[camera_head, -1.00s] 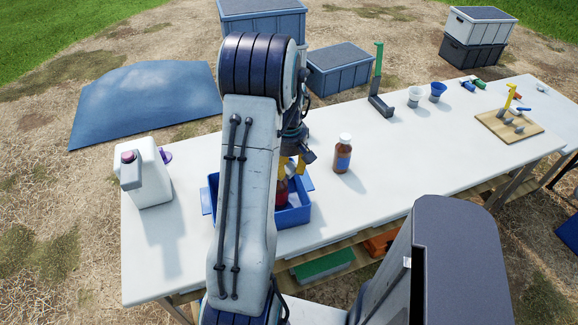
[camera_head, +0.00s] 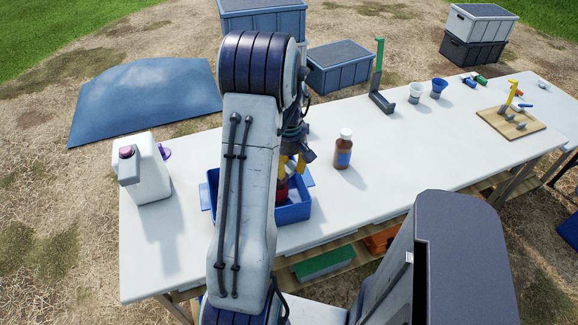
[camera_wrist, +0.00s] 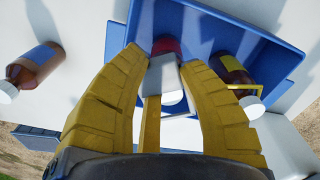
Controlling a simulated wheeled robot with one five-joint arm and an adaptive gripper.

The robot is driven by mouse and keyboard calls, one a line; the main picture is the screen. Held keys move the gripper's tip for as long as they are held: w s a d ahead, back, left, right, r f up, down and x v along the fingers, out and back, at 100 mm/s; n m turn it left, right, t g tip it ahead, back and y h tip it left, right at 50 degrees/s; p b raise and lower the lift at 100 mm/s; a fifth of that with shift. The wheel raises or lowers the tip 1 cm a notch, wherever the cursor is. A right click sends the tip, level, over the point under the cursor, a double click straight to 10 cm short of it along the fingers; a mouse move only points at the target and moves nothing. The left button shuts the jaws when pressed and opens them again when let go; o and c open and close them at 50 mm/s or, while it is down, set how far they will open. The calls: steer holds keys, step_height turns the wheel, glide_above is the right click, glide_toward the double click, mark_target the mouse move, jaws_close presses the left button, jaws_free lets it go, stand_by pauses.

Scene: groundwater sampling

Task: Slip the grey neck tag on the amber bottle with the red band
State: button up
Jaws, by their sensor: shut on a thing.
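The bottle with the red band (camera_wrist: 165,46) stands in the blue tray, its white cap (camera_wrist: 173,97) between my yellow fingers in the wrist view. My gripper (camera_wrist: 166,66) is shut on a pale grey piece (camera_wrist: 162,73), which looks like the grey neck tag. The piece overlaps the bottle near its neck; I cannot tell whether it is around the neck. In the head view my gripper (camera_head: 290,168) is low over the tray, partly hidden by my arm, with a bit of the red band (camera_head: 282,187) below it.
The blue tray (camera_head: 295,215) also holds an amber bottle (camera_wrist: 229,66) with a yellow tag (camera_wrist: 243,87) at its neck. A blue-labelled amber bottle (camera_head: 343,152) stands right of the tray. A white jug (camera_head: 150,175) stands left. The table (camera_head: 400,150) is clear between.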

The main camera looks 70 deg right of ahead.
steer(key=shift+f+b, duration=0.9)
steer(key=shift+f, duration=0.1)
stand_by(0.3)
steer(key=o, duration=1.1)
steer(key=shift+c, duration=0.2)
step_height(320, 180, up, 12)
steer(key=shift+a, duration=0.15)
stand_by(0.7)
